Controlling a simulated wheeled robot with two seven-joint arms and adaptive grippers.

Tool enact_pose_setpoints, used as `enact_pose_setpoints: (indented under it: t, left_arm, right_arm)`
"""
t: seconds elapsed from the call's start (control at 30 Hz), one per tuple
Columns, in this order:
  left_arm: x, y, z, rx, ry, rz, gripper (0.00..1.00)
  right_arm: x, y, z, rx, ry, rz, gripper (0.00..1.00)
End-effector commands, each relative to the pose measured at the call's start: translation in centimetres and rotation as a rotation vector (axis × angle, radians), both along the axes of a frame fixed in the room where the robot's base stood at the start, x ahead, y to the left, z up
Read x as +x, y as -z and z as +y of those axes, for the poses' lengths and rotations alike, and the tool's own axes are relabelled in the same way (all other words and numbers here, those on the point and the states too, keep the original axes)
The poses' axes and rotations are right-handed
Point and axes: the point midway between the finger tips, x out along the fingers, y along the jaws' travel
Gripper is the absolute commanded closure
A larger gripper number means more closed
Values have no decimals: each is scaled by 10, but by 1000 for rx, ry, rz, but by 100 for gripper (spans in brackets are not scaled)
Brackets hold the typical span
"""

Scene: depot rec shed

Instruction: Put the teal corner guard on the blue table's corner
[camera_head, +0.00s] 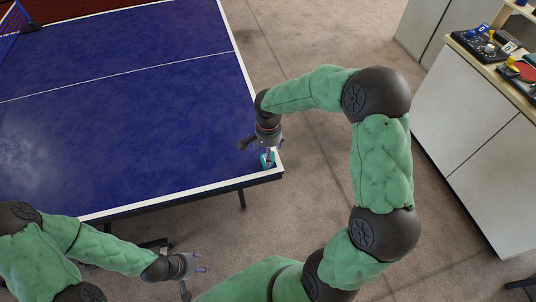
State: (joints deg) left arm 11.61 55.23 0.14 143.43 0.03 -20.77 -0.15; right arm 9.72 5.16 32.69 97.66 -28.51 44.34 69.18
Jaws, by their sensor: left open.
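The blue table (120,110) has white edge lines, and its near right corner lies near the middle of the view. The small teal corner guard (264,160) is at that corner, partly hidden by my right gripper (268,160). The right gripper points down over the guard, with its fingertips at it. I cannot tell whether the fingers grip the guard or whether it is fully seated. My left gripper (201,262) is open and empty, beyond the table's near edge at the lower left.
A net (12,25) crosses the table at the upper left. A pale cabinet (480,150) stands at the right, with paddles and small gear on top. Carpeted floor (310,200) is open between table and cabinet.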

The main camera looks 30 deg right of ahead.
Motion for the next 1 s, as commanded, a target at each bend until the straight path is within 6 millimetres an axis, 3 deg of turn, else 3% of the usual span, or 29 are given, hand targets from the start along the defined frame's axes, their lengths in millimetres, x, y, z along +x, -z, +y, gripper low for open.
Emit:
enact_pose_setpoints:
  t: [0.03,0.2,0.4,0.87,1.0]
  left_arm:
    - [0,-8,0,0,0,0,48]
    - [0,-19,0,0,0,0,48]
    - [0,-26,0,0,0,0,48]
    - [0,-27,0,0,0,0,48]
    - [0,-27,0,0,0,0,48]
  right_arm:
    - [1,-15,0,0,1,-4,18]
    - [0,-47,0,0,0,-2,18]
    - [0,-70,0,1,1,-1,18]
    - [-1,-76,0,2,0,1,18]
    - [-2,-61,10,24,-41,6,18]
